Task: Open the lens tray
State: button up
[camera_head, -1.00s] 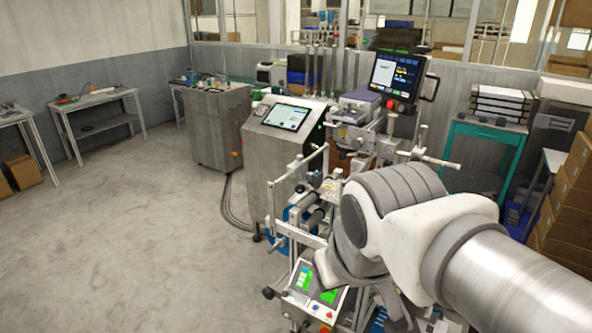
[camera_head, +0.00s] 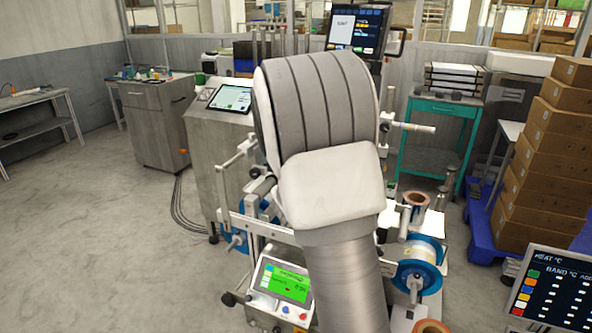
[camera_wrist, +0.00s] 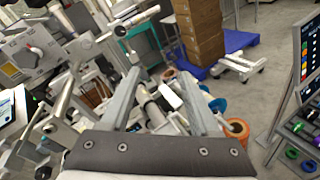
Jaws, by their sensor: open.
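I cannot pick out a lens tray for sure in either view. My gripper (camera_wrist: 160,74) is open in the wrist view, with two grey fingers apart and nothing held between them. It points over the machine's rollers and reels, towards the cartons. In the head view my gripper is hidden behind my own arm, which covers the middle of the machine. A teal cart (camera_head: 436,106) with dark flat trays on top stands behind the machine at the right.
The reel machine carries a green-lit control panel (camera_head: 286,281) and a blue-rimmed reel (camera_head: 421,252). Stacked cartons (camera_head: 545,150) stand on a blue pallet (camera_head: 486,238) at the right. A dark monitor (camera_head: 549,290) is at the lower right. The floor (camera_head: 100,235) at left is clear.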

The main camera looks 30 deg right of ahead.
jog(key=w+a+f+n+t+y+b, duration=0.1)
jog(key=w+f+n+t+y+b, duration=0.15)
jog(key=w+f+n+t, duration=0.65)
jog(key=w+d+f, duration=0.1)
jog(key=w+d, duration=0.3)
jog(key=w+d+f+g+b, duration=0.1)
jog(key=w+d, duration=0.3)
jog(key=w+d+g, duration=0.1)
jog(key=w+d, duration=0.3)
jog(key=d, duration=0.1)
jog(key=shift+w+f+n+h, duration=0.2)
jog(key=shift+f+n+h, duration=0.15)
jog(key=shift+f+n, duration=0.05)
grip_shut()
dwell(0.8)
